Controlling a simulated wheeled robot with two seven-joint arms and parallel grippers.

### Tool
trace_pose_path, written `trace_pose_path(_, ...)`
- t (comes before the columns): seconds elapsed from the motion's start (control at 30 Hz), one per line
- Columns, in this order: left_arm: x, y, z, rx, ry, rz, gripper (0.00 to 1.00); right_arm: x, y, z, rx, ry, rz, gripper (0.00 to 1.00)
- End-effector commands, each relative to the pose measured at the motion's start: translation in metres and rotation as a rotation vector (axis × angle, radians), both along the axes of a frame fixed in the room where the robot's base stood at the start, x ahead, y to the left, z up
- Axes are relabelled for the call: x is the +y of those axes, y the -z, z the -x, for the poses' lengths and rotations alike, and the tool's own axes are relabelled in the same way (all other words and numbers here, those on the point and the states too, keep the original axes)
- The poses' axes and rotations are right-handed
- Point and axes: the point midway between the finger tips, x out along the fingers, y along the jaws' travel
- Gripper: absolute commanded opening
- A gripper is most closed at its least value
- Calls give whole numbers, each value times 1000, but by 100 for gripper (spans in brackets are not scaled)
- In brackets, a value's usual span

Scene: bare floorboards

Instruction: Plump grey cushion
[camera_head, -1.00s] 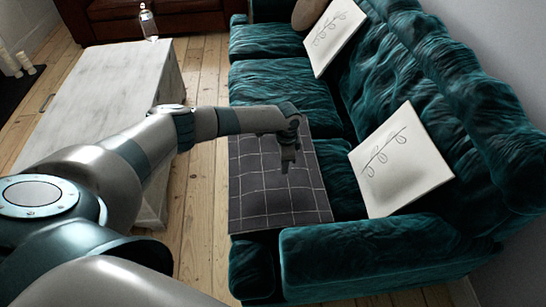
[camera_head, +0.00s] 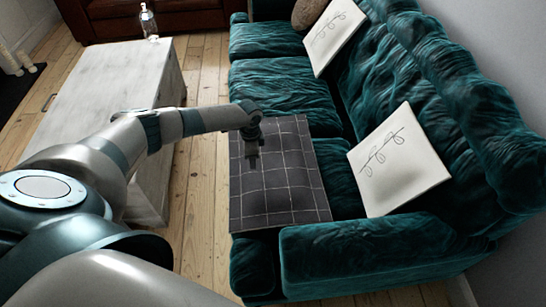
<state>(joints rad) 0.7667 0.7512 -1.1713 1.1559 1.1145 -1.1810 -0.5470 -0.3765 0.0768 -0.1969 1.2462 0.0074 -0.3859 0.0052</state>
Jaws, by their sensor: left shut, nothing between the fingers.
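The dark grey cushion (camera_head: 285,195) with a pale grid pattern lies flat on the near seat of the teal sofa (camera_head: 285,88). My left gripper (camera_head: 252,168) is over the left part of the cushion, pointing down. Its fingers look shut with nothing between them. I cannot tell whether the fingertips touch the cloth. The arm and gripper hide part of the cushion's upper left area. My right gripper is not in view.
A white cushion with a leaf drawing (camera_head: 399,160) leans on the sofa back. Another white cushion (camera_head: 333,35) and a brown cushion (camera_head: 307,12) are farther back. Floorboards (camera_head: 202,185) are clear between table and sofa.

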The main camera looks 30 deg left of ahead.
Motion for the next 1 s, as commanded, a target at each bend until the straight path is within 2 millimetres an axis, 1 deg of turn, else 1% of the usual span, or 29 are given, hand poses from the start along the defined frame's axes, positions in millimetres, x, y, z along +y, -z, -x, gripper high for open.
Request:
trace_pose_path(0.37,0,2,0,0,0,0,0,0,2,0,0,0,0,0)
trace_pose_path(1.0,0,38,0,1,0,0,0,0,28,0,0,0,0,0)
